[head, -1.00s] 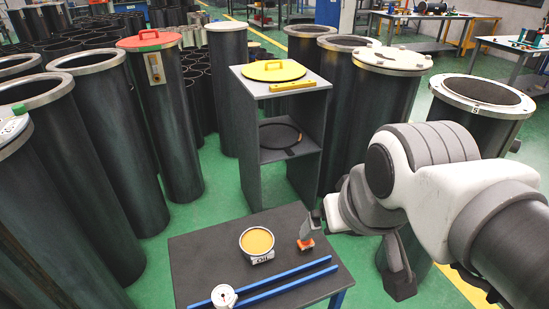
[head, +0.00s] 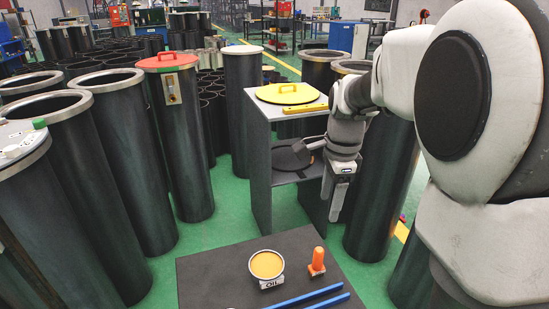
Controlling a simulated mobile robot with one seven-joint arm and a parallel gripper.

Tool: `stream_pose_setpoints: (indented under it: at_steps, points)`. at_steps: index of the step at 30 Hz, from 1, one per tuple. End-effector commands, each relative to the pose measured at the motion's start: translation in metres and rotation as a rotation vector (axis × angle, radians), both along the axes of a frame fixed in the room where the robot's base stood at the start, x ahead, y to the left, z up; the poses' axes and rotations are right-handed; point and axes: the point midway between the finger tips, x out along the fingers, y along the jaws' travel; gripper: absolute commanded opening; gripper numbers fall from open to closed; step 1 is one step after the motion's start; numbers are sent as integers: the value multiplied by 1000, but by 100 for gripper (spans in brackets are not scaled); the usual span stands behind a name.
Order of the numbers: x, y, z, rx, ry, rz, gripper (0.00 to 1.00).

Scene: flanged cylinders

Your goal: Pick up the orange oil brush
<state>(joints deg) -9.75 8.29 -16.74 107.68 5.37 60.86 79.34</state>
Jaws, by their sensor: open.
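The orange oil brush (head: 317,261) stands on the dark work table (head: 210,270), right of a can of yellow oil (head: 266,265). Its orange upper part points up above a wider base. My gripper (head: 334,214) hangs pointing down, above and slightly right of the brush in the picture, apart from it. It is open and holds nothing visible. Its fingers are seen edge-on, so the gap between them is hard to make out.
Two blue bars (head: 305,299) lie at the table's front. A grey shelf stand (head: 258,165) behind the table carries a yellow lid (head: 291,94) and a yellow bar (head: 306,108). Tall black flanged cylinders (head: 180,140) crowd the left, with more behind my arm at right.

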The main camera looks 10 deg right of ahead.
Motion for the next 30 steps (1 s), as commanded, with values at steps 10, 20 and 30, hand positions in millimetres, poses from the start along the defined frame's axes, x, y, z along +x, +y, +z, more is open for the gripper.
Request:
stream_pose_setpoints:
  at_steps: [10, 20, 30]
  points:
    - [29, -6, -35, -24, 73, -259, 70]
    - [29, -7, -100, -24, 77, -262, 70]
    - [29, -6, -151, -24, 74, -261, 70]
